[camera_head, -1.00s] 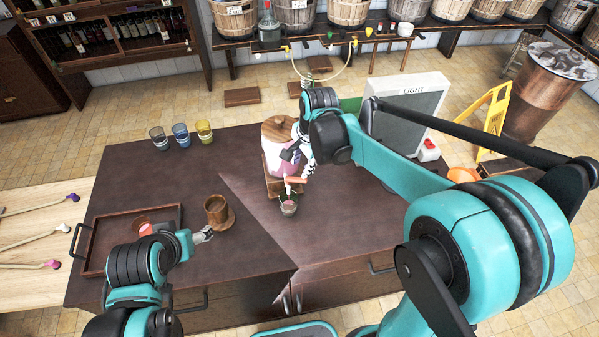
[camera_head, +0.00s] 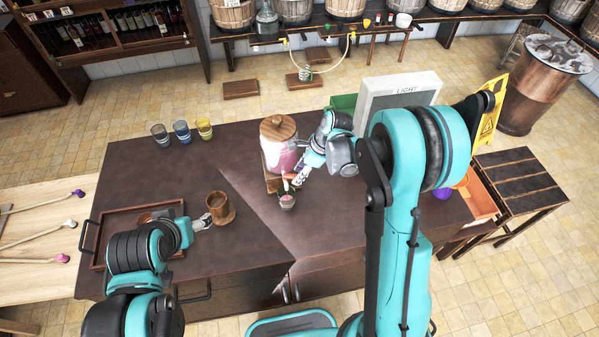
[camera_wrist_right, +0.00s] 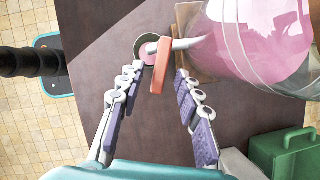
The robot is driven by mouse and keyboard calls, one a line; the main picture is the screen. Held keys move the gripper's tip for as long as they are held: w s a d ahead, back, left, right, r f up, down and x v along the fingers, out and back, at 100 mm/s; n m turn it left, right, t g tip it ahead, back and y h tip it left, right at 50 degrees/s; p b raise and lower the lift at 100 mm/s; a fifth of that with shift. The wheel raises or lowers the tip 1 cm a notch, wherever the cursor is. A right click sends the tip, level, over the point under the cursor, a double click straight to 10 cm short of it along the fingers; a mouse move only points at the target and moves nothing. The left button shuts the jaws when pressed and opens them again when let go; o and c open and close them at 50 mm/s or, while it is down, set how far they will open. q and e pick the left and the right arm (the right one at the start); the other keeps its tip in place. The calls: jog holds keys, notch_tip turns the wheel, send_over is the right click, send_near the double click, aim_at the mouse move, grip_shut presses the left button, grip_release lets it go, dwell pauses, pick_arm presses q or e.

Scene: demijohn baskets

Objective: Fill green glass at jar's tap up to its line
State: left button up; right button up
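The jar (camera_head: 275,157) has a wooden lid and pink liquid, and stands on a wooden stand on the dark counter. Its tap with an orange handle (camera_head: 288,184) faces the front. A small glass (camera_head: 287,202), faintly greenish, stands under the tap; in the right wrist view the glass (camera_wrist_right: 143,47) shows pink inside, partly hidden by the tap. Its line cannot be made out. My right gripper (camera_wrist_right: 157,88) is open, its fingers apart on either side of the tap handle (camera_wrist_right: 161,66). My left gripper (camera_head: 204,221) is beside a brown cup (camera_head: 217,204); its fingers are too small to read.
Three glasses (camera_head: 181,132) stand at the counter's back left. A wooden tray (camera_head: 97,240) lies at the left, partly behind my left arm. An orange crate (camera_head: 478,197) is at the right.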

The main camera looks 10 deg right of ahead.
grip_shut()
jog(key=n+b, duration=0.1)
jog(key=w+n+g+b, duration=0.1)
jog(key=n+b, duration=0.1)
jog(key=n, duration=0.1)
jog(key=shift+w+d, duration=0.1)
jog(key=shift+w, duration=0.2)
grip_release()
jog(key=shift+r, duration=0.1)
jog(key=v, duration=1.1)
jog(key=shift+w+d+r, duration=0.25)
jog(key=shift+r, duration=0.1)
